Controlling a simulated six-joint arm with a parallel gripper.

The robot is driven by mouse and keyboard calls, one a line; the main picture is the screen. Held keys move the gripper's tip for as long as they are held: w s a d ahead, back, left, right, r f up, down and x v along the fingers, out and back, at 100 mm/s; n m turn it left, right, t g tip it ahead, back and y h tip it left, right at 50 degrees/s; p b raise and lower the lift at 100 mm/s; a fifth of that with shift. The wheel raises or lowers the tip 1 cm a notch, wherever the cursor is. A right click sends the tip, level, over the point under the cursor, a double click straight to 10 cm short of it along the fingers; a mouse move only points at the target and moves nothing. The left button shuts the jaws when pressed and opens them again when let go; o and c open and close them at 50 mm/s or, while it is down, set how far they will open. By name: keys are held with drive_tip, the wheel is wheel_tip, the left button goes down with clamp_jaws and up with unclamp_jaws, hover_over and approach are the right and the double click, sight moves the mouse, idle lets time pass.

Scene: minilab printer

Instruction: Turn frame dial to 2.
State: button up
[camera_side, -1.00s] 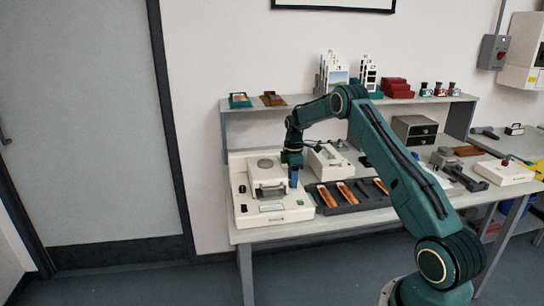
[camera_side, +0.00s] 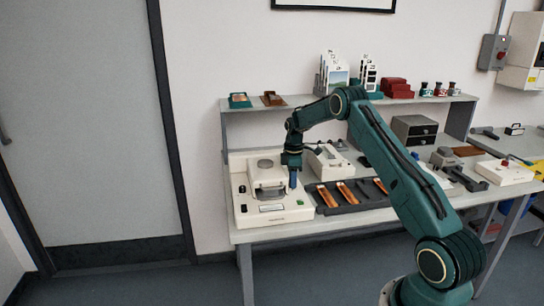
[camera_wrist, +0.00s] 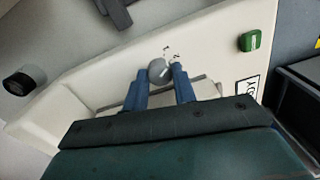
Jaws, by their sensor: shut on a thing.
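The frame dial (camera_wrist: 160,70) is a small round grey knob with small marks beside it on the cream printer (camera_wrist: 225,40). In the wrist view, the blue fingers of my gripper (camera_wrist: 161,74) stand on either side of the dial and are shut on it. In the side view my gripper (camera_side: 293,180) points down at the right part of the printer (camera_side: 243,212), and the dial is hidden behind the fingers. The numbers at the dial are too small to read.
A green button (camera_wrist: 250,41) is right of the dial, and a black knob (camera_wrist: 22,80) is at the left in the wrist view. A dark tray (camera_side: 352,208) with orange strips lies right of the printer. A shelf (camera_side: 285,105) runs behind and above.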

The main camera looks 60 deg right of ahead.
drive_tip(key=shift+m, duration=1.7)
drive_tip(key=o, duration=1)
drive_tip(key=shift+r, duration=0.1)
wheel_tip(320, 180, up, 14)
drive_tip(key=shift+d, duration=0.15)
